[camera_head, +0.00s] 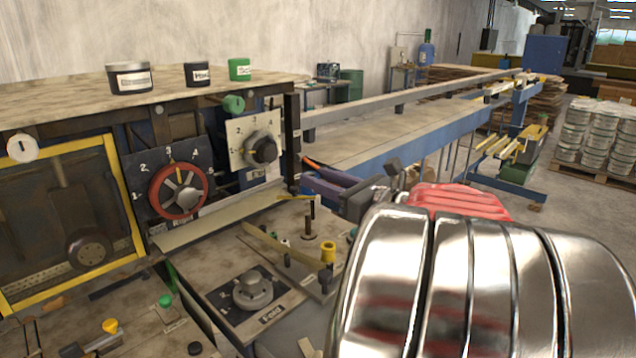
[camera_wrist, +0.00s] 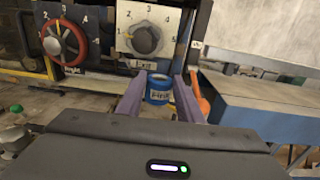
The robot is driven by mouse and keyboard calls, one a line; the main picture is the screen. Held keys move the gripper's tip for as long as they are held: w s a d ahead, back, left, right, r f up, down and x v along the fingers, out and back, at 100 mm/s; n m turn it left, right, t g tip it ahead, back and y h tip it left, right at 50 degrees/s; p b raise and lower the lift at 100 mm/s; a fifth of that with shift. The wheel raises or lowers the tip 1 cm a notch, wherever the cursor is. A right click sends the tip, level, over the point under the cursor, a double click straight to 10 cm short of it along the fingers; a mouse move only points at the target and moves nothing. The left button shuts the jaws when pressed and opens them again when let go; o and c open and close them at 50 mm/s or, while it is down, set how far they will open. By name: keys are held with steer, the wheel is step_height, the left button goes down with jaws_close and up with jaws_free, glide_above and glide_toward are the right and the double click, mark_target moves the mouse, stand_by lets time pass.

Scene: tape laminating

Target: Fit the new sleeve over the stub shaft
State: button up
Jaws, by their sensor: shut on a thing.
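My gripper (camera_wrist: 159,84) is shut on a blue, open-topped sleeve (camera_wrist: 158,95) with a white label, seen upright between the purple fingers in the wrist view. In the head view my gripper (camera_head: 312,182) is in front of the blue machine frame, and I cannot make out the sleeve there. Which part is the stub shaft is not certain. A short upright post (camera_head: 308,226) stands on the bench below and left of the gripper, apart from it, beside a yellow collar (camera_head: 327,251).
A dial panel (camera_head: 255,145) and a red handwheel (camera_head: 178,190) are at the left. Black and green pots (camera_head: 240,69) stand on the machine top. My metal arm hides the lower right. A long blue conveyor (camera_head: 400,140) runs back.

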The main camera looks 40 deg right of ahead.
steer(key=shift+s+a+f+y, duration=0.15)
steer(key=shift+a+y, duration=0.15)
steer(key=shift+a, duration=0.2)
steer(key=shift+f, duration=0.2)
steer(key=shift+f, duration=4.3)
steer(key=shift+f, duration=0.1)
steer(key=o, duration=1.1)
steer(key=shift+o, duration=0.2)
steer(key=shift+s, duration=0.1)
